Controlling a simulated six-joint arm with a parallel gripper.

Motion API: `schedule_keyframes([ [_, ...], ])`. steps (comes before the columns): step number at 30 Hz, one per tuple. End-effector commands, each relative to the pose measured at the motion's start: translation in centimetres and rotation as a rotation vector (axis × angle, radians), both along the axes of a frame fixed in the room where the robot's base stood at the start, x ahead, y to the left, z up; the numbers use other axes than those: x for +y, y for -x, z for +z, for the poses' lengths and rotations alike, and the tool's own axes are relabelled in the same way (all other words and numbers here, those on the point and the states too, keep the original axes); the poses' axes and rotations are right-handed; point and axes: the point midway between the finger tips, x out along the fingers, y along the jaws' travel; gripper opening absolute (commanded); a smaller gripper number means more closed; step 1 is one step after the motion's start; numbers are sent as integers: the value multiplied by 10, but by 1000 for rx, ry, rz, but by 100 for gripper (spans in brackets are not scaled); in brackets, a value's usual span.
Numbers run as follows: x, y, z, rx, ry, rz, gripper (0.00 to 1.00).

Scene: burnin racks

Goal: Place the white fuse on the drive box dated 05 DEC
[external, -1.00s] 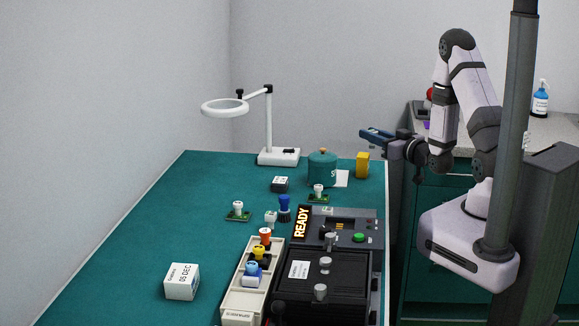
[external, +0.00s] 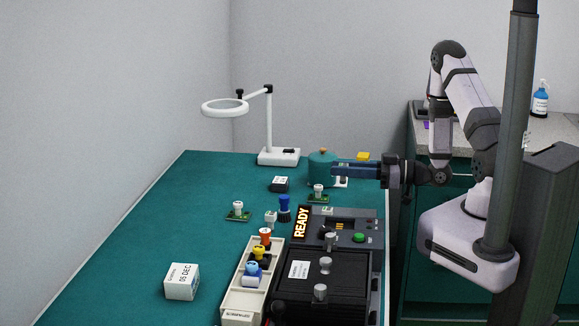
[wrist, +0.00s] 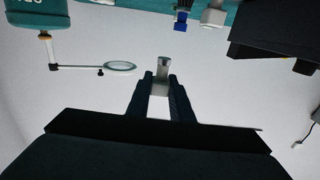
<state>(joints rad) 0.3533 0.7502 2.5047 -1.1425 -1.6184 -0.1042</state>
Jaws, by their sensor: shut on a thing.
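My gripper (external: 335,169) is at the right side of the table, in front of the teal canister and well away from the drive box. In the wrist view my gripper (wrist: 160,82) is shut on a pale, shaded piece with a round end, which looks like the white fuse (wrist: 163,66). White-topped pieces stand on small green boards, one at left (external: 238,208) and one near the canister (external: 318,190).
A pale rack (external: 235,302) holds orange, yellow and blue fuses. Right of it is a dark machine (external: 315,275) with a READY sign (external: 301,222). The lamp (external: 268,125), teal canister (external: 321,168) and a dark box (external: 279,185) stand behind. The table's left side is mostly free.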

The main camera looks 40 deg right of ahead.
Motion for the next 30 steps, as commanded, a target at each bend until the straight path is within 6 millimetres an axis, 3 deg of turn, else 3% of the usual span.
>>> schedule_keyframes([
  [12,0,0,-47,4,-2,-1,0],
  [25,0,0,-62,1,-1,-1,0],
  [30,0,0,-77,4,-2,-1,0],
])
